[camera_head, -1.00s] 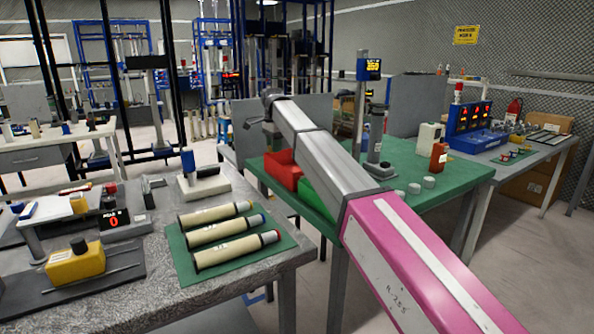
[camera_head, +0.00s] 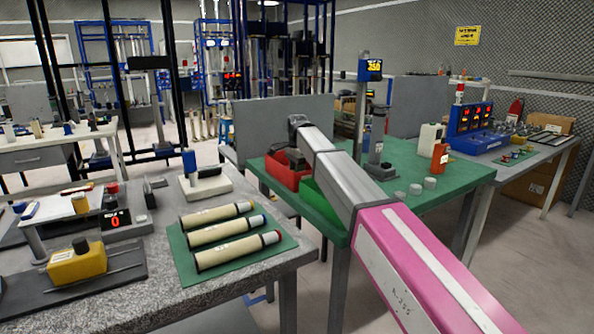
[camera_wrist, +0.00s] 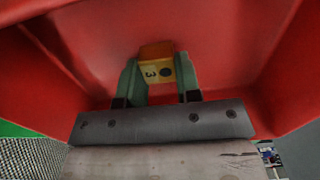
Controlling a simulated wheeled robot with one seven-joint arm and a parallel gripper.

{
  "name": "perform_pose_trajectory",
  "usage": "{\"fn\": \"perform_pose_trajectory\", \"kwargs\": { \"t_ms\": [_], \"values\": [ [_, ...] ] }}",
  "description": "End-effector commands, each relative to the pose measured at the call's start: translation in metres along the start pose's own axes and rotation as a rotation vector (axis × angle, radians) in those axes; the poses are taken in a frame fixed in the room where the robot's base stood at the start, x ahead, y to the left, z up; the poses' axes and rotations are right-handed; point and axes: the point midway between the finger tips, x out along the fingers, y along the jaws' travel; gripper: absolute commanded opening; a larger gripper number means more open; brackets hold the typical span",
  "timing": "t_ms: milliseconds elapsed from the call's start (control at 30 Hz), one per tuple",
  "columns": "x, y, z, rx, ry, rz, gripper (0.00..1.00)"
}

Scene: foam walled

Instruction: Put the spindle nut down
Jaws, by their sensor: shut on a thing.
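The spindle nut (camera_wrist: 156,50), a small orange-yellow block marked with a 3 and a dark round spot, is between the green fingers of my gripper (camera_wrist: 158,66) in the wrist view. My gripper is shut on it. Red walls of a bin (camera_wrist: 225,30) surround the fingers and the nut. In the head view my arm reaches to the red bin (camera_head: 285,172) on the green table, and my fingers and the nut are hidden there. I cannot tell whether the nut touches the bin floor.
A green bin (camera_head: 322,205) stands beside the red one on the green table (camera_head: 455,172). A grey panel (camera_head: 255,125) stands behind the bins. A post with a display (camera_head: 370,70), bottles and small grey discs (camera_head: 415,189) are farther right.

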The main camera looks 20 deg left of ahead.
Motion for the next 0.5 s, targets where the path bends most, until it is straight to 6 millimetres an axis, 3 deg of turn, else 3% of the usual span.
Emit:
{"fn": "perform_pose_trajectory", "kwargs": {
  "t_ms": [300, 333, 367, 400, 500],
  "values": [
    [0.0025, -0.0002, 0.0001, 0.000, 0.000, 0.000, 0.01],
    [0.0021, -0.0003, 0.0001, 0.000, 0.000, -0.001, 0.41],
    [0.0020, -0.0003, 0.0001, 0.000, 0.000, -0.001, 0.51],
    [0.0020, -0.0003, 0.0001, 0.000, 0.000, -0.001, 0.57],
    [0.0019, -0.0003, 0.0001, 0.000, 0.000, 0.000, 0.57]
  ]
}}
